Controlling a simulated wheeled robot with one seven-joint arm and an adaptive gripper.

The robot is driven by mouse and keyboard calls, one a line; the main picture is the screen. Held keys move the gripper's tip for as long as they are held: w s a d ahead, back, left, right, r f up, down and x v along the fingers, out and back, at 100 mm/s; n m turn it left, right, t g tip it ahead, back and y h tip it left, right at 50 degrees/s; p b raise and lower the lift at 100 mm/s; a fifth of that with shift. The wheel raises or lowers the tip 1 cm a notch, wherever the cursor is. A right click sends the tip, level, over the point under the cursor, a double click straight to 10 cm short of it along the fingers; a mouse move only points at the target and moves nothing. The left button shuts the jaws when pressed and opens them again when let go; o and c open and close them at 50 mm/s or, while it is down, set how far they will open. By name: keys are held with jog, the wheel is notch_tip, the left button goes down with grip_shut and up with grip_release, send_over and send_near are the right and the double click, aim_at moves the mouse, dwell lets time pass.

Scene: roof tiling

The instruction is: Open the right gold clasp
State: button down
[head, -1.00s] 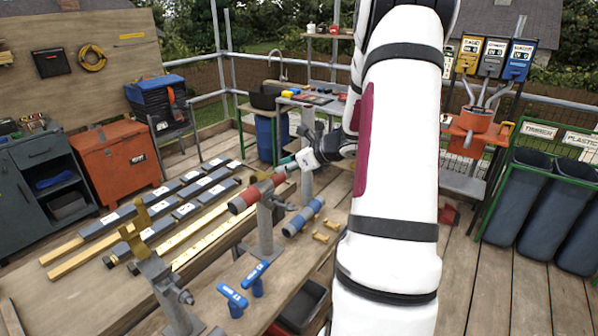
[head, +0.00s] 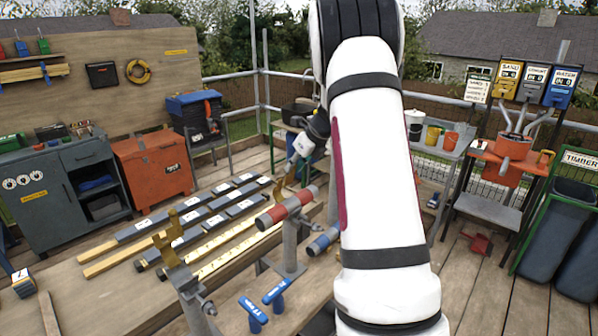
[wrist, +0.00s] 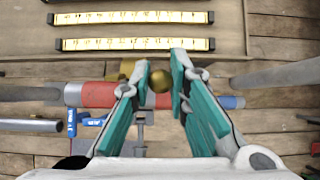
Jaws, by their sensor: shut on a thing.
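The right gold clasp (head: 289,180) stands up behind the red and grey pipe (head: 287,207) in the head view. In the wrist view its round gold knob (wrist: 160,80) sits between the teal fingertips of my gripper (wrist: 161,72), which is shut on it. In the head view my gripper (head: 293,163) is at the upper end of this clasp, partly hidden by my arm. The left gold clasp (head: 172,246) stands upright on its own holder, apart from my gripper.
Blue-handled tools (head: 262,302) lie on the bench in front of the pipe. A blue pipe piece (head: 323,241) is right of the stand. Grey and yellow battens (head: 215,225) lie to the left. An orange chest (head: 153,168) stands behind.

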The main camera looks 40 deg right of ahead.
jog(key=shift+g, duration=0.4)
jog(key=shift+w+a+b, duration=0.2)
jog(key=shift+w+b, duration=1.7)
jog(key=shift+w, duration=0.4)
jog(key=shift+r, duration=0.1)
jog(key=c, duration=1.5)
grip_release()
jog(key=shift+c, duration=0.2)
jog(key=v, duration=1.2)
